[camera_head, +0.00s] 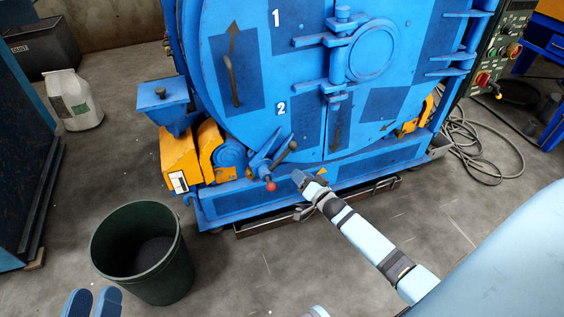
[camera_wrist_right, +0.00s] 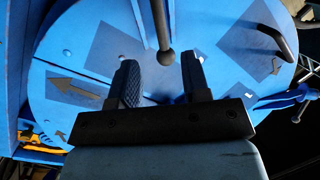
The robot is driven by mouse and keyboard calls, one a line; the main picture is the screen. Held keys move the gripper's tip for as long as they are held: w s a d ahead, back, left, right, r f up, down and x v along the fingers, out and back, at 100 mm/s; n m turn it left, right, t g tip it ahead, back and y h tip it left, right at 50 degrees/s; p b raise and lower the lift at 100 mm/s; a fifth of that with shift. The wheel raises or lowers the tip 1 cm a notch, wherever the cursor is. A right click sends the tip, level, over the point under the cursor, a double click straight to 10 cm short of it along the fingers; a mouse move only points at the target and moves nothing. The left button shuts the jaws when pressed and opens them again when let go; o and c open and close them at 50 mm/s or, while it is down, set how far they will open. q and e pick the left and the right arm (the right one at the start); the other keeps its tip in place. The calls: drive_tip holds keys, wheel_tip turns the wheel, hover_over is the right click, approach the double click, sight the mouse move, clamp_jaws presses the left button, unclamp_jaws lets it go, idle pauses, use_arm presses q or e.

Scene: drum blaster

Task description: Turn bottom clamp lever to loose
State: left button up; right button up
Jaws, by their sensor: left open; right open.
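The bottom clamp lever (camera_head: 262,166) sits at the lower front edge of the blue drum door, with a blue bracket, a dark rod and a red ball end. My right gripper (camera_head: 299,192) reaches in from the lower right, just right of the lever. In the right wrist view its black fingers (camera_wrist_right: 163,82) are apart, with nothing between them. A dark ball-ended rod (camera_wrist_right: 165,56), which looks like the lever's handle, points toward the gap just beyond the fingertips; contact cannot be told. Only the blue tips of my left gripper (camera_head: 92,303) show at the bottom left, apart and empty.
The blue drum door (camera_head: 310,110) carries dark handles and numbered panels. A yellow bracket (camera_head: 180,158) stands left of the lever. A dark green bin (camera_head: 142,250) stands on the floor at left. Cables (camera_head: 483,150) lie at right. The floor in front is mostly clear.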

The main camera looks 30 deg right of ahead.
sight(282, 160)
use_arm(q)
drive_tip(key=shift+w+f+m+g+b, duration=0.1)
drive_tip(key=shift+f+m+g+b, duration=0.3)
drive_tip(key=shift+f+b, duration=0.8)
drive_tip(key=shift+w+f+m+g+b, duration=0.1)
drive_tip(key=shift+f+g+b, duration=0.6)
drive_tip(key=shift+f, duration=0.9)
use_arm(e)
drive_tip(key=shift+w+a, duration=0.15)
drive_tip(key=shift+w, duration=5.5)
clamp_jaws()
